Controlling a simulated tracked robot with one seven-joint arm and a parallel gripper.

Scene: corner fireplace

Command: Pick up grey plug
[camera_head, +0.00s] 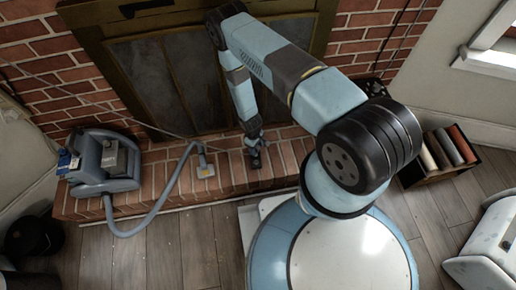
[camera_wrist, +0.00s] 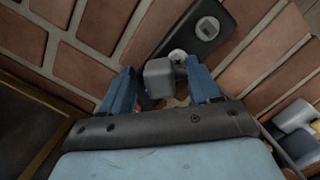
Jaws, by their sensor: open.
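A grey, block-shaped plug (camera_wrist: 159,78) shows in the wrist view between the two blue fingers of my gripper (camera_wrist: 161,68). The fingers stand apart on either side of it, with a gap visible at the left; I cannot tell whether the right finger touches it. Just beyond the plug is a black power strip (camera_wrist: 228,18) with a grey switch and a pale round socket. The plug's lower part is hidden by my gripper. In the head view, my gripper (camera_head: 256,152) points down at the brick hearth, and the plug cannot be made out there.
The brick hearth (camera_head: 230,178) lies below my gripper. A fireplace screen (camera_head: 165,75) rises behind. A crate (camera_head: 447,160) stands right.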

